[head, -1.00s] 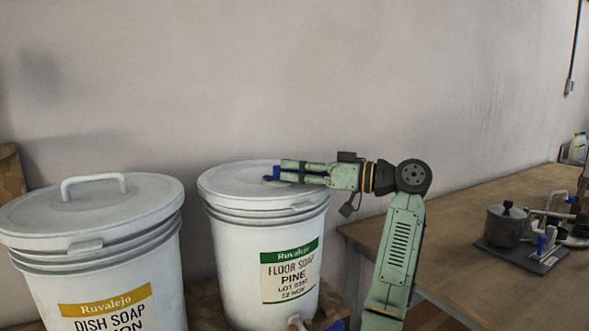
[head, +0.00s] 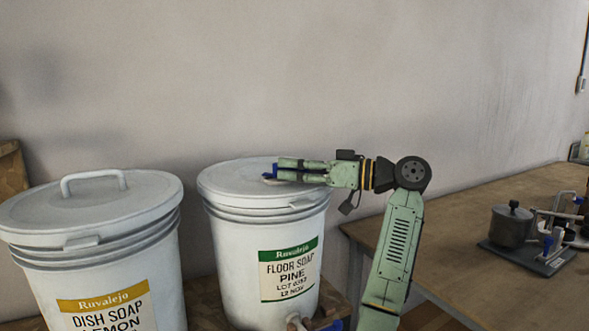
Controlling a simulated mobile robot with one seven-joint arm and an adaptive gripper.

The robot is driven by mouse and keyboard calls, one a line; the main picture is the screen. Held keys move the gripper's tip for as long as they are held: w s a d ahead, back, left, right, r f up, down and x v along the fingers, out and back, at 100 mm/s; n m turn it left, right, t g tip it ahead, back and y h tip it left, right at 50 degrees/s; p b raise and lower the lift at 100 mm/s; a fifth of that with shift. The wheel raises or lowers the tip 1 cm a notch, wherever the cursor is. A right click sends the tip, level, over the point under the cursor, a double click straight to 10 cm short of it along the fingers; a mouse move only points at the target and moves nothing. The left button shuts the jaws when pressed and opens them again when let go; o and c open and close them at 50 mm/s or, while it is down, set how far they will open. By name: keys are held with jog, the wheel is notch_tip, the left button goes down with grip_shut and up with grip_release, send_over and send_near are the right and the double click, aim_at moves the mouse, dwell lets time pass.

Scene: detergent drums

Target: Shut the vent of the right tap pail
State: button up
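The right pail (head: 232,240) is white with a green "Floor Soap Pine" label and a flat grey-white lid (head: 225,180). A tap (head: 298,323) with a blue part shows at its lower front, cut off by the picture's bottom edge. My gripper (head: 274,172) reaches in from the right, lying level just over the lid. A small blue piece, which looks like the vent (head: 270,175), shows at its fingertips. The fingers hide part of it, so I cannot tell its position or whether they grip it.
A second white pail (head: 60,260) with a yellow "Dish Soap" label and a handled lid stands at left. A wooden table (head: 440,235) at right carries a grey pot (head: 511,226) and pipe fittings. The wall is close behind the pails.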

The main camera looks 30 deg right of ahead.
jog(key=shift+o, duration=0.7)
jog(key=shift+d, duration=0.1)
jog(key=v, duration=1.2)
jog(key=shift+r, duration=0.1)
jog(key=shift+c, duration=0.3)
